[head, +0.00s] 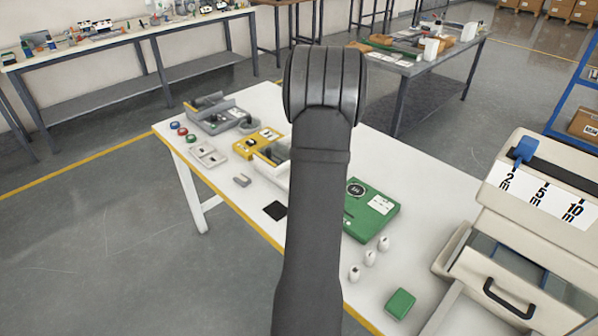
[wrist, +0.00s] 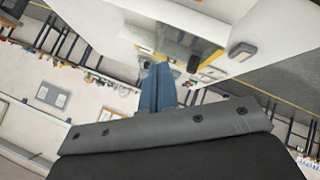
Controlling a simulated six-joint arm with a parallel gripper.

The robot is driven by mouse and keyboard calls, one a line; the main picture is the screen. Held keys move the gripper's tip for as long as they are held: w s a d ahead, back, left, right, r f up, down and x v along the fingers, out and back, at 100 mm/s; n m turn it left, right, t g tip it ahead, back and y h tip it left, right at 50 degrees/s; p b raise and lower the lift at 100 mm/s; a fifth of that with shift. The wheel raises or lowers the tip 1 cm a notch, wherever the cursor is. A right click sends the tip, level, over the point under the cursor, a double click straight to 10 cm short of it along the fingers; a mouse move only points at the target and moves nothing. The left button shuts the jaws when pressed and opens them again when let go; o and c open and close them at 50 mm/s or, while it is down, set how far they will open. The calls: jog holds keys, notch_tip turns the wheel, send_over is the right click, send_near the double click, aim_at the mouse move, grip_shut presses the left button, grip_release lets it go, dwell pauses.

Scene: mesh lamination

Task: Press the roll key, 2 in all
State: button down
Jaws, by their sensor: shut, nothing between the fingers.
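I cannot tell for sure which part is the roll key, as no label for it is readable. In the wrist view my gripper (wrist: 157,88) is shut and empty, with its blue-grey fingers together. It points toward a pale surface with a grey raised block (wrist: 242,52) to its right, apart from the fingers. In the head view my dark arm stands in the middle and hides the gripper and part of the table. A cream machine (head: 520,258) at the right has a blue slider (head: 524,150) by the 2 m mark, beside 5 m and 10 m.
The white table (head: 440,187) carries a green box (head: 371,212), a green block (head: 400,303), several small white pieces (head: 370,257), a black square (head: 275,211), a yellow unit (head: 258,142) and a grey device (head: 212,112). Red, blue and green round pieces (head: 182,131) lie at its left end.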

jog(key=shift+f, duration=4.4)
jog(key=shift+f, duration=0.4)
jog(key=shift+f, duration=0.45)
jog(key=shift+r, duration=0.9)
jog(key=shift+r, duration=2.5)
jog(key=shift+f, duration=0.1)
